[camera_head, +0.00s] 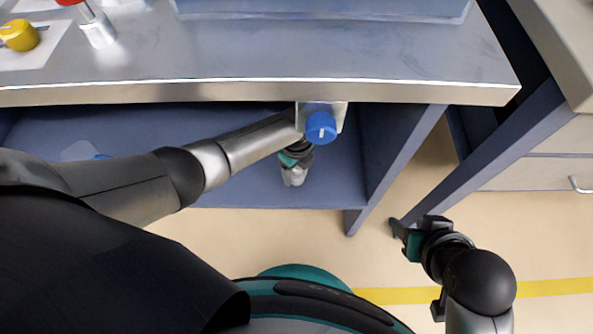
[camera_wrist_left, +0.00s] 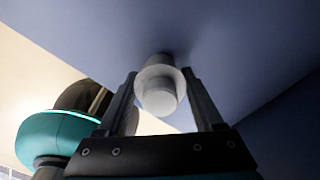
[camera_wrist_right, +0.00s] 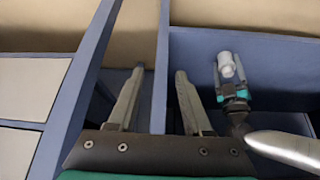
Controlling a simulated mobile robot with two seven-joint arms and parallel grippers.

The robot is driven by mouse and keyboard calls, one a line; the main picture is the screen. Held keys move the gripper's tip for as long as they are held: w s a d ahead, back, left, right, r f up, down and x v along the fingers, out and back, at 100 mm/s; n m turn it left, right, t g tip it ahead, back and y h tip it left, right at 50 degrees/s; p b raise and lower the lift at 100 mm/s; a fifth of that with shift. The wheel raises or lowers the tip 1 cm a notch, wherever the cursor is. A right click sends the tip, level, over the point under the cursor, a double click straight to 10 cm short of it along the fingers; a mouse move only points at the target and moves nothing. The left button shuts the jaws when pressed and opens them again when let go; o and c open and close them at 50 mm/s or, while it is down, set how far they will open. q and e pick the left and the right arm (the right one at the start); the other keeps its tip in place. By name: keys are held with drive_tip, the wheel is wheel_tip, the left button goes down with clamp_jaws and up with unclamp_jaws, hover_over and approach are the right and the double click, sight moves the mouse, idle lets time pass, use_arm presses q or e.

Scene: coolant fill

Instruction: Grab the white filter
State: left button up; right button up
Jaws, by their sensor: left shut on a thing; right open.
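The white filter (camera_wrist_left: 160,92) is a pale stepped cylinder between the fingers of my left gripper (camera_wrist_left: 160,98) in the left wrist view. The left gripper is shut on it. In the head view the filter (camera_head: 294,177) shows just past the left gripper (camera_head: 292,161), over the blue shelf (camera_head: 235,180) under the counter. The right wrist view shows the filter (camera_wrist_right: 229,66) at the tip of the left gripper. I cannot tell whether it touches the shelf. My right gripper (camera_head: 398,231) is open and empty, right of the shelf's corner post.
A steel counter (camera_head: 330,55) overhangs the shelf. A blue knob (camera_head: 321,128) on a bracket sits at its front edge, close above my left forearm. A blue side panel (camera_head: 400,145) stands right of the shelf. A yellow cap (camera_head: 19,35) lies on the counter at left.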

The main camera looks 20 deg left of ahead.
use_arm(q)
drive_tip(key=shift+c, duration=0.5)
drive_tip(key=shift+r, duration=0.15)
